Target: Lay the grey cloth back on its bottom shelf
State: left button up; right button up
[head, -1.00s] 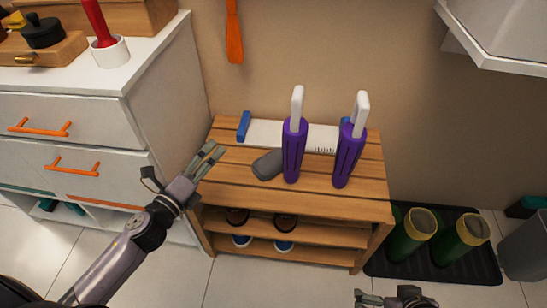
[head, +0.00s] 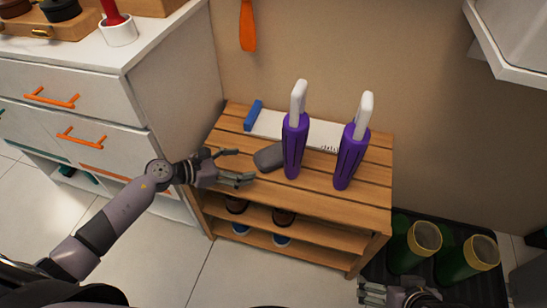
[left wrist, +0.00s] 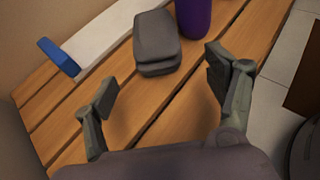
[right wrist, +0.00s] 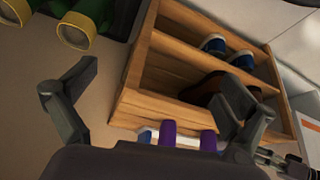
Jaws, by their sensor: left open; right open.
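The grey cloth (head: 268,157), folded into a rounded pad, lies on the slatted top of the wooden rack (head: 345,210). It also shows in the left wrist view (left wrist: 155,42). My left gripper (head: 243,167) is open and empty, just left of the cloth, fingers pointing toward it; in the left wrist view the cloth lies beyond the fingertips, not between them. My right gripper (head: 375,291) is open and empty at the lower right, in front of the rack. The rack's bottom shelf (head: 320,262) holds blue shoes at its left; its right part is partly hidden.
Two purple holders with white handles (head: 295,145) (head: 350,155) stand right of the cloth. A white, blue-ended item (head: 253,115) lies behind it. Brown shoes (head: 284,217) sit on the middle shelf. Green boots (head: 415,245) stand right; a white drawer cabinet (head: 170,90) stands left.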

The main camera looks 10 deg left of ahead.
aim_at(256, 161)
pick_arm(q)
jog(key=x, duration=0.3)
jog(key=shift+w+d, duration=0.1)
jog(key=shift+w, duration=0.05)
jog(key=b+x, duration=0.1)
jog(key=x, duration=0.3)
jog(key=shift+w+f, duration=0.15)
jog(key=shift+w, duration=0.05)
jog(key=shift+w+d+f, duration=0.1)
jog(key=shift+w, duration=0.1)
jog(key=c, duration=1.4)
pick_arm(e)
jog(key=w+a+r+t+y, duration=0.1)
jog(key=w+a+r+t, duration=0.1)
jog(key=w, duration=0.5)
jog(key=shift+a+r+t, duration=0.2)
jog(key=shift+r+t, duration=0.65)
jog(key=shift+t, duration=0.25)
pick_arm(q)
jog(key=shift+o, duration=0.2)
